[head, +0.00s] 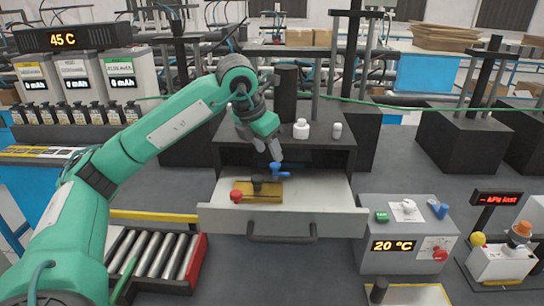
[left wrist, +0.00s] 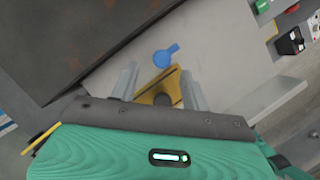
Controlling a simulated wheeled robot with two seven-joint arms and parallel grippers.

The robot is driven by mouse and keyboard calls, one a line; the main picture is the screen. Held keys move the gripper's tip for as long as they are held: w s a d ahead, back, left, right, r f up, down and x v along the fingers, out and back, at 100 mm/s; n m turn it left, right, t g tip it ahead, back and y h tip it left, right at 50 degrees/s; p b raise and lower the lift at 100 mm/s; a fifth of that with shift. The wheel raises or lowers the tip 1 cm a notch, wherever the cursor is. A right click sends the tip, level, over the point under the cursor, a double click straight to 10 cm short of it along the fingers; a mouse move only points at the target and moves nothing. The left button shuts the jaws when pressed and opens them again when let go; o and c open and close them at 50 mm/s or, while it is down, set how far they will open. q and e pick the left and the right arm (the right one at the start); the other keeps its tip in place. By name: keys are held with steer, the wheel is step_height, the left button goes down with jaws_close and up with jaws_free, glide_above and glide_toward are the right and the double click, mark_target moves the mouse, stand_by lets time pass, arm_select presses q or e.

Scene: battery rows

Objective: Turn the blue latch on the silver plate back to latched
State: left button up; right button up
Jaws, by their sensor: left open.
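A blue latch (head: 278,170) with a round hub and a short arm lies on the pale silver plate (head: 318,195) of a pulled-out drawer. In the left wrist view the latch (left wrist: 166,54) shows whole, its arm pointing up and right. My left gripper (head: 269,152) hangs above and just behind the latch, pointing down. I see no contact. My right gripper is not in view.
A dark cabinet (head: 226,155) stands over the drawer, white bottles (head: 301,129) on top.

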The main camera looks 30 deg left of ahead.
mark_target(275, 164)
arm_select(q)
steer(key=x, duration=0.3)
steer(key=shift+d+f, duration=0.15)
steer(key=shift+d, duration=0.05)
steer(key=shift+w+f, duration=0.2)
steer(key=shift+f, duration=0.2)
steer(key=shift+c, duration=0.5)
steer(key=c, duration=0.9)
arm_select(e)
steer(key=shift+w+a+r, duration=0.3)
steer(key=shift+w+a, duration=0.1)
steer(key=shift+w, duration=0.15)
